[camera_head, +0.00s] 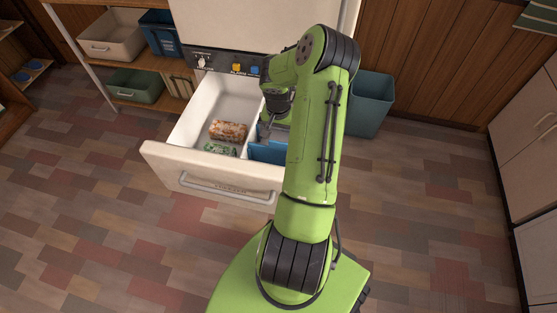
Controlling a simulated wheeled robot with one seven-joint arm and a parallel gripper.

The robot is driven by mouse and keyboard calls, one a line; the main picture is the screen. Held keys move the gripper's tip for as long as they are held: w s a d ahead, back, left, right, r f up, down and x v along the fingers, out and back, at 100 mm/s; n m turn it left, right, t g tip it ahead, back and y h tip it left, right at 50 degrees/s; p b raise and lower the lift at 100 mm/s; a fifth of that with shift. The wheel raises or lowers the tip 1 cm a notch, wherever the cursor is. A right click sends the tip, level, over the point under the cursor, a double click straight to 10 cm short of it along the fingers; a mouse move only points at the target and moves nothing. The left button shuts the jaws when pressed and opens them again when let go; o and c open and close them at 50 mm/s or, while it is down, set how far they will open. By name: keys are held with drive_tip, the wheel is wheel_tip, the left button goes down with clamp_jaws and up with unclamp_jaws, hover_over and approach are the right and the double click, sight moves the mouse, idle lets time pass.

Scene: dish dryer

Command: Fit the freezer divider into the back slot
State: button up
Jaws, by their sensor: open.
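The pulled-out white freezer drawer (213,172) is in the middle of the head view. A blue panel (268,152), which looks like the freezer divider, stands near the drawer's front right. My arm hides its right part, so I cannot tell whether it sits in a slot. My gripper (264,133) points down into the drawer, just behind the blue panel in the picture. It is open, and I see nothing held in it. The back slot cannot be made out; my arm covers much of the drawer's right side.
A brown-orange food package (228,131) and a green package (220,149) lie in the drawer's left part. A teal bin (369,105) stands to the right. A shelf with a beige bin (112,36) and a green bin (134,86) is at left. The floor in front is clear.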

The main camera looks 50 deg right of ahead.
sight(279, 142)
drive_tip(key=f+b, duration=0.1)
drive_tip(key=f, duration=0.2)
drive_tip(key=d+f+b, duration=0.1)
drive_tip(key=f, duration=0.2)
drive_tip(key=f+b, duration=0.1)
drive_tip(key=f, duration=0.2)
drive_tip(key=shift+w+d, duration=0.15)
drive_tip(key=shift+w, duration=0.25)
drive_tip(key=shift+r, duration=0.15)
drive_tip(key=c, duration=1.3)
drive_tip(key=shift+o, duration=0.2)
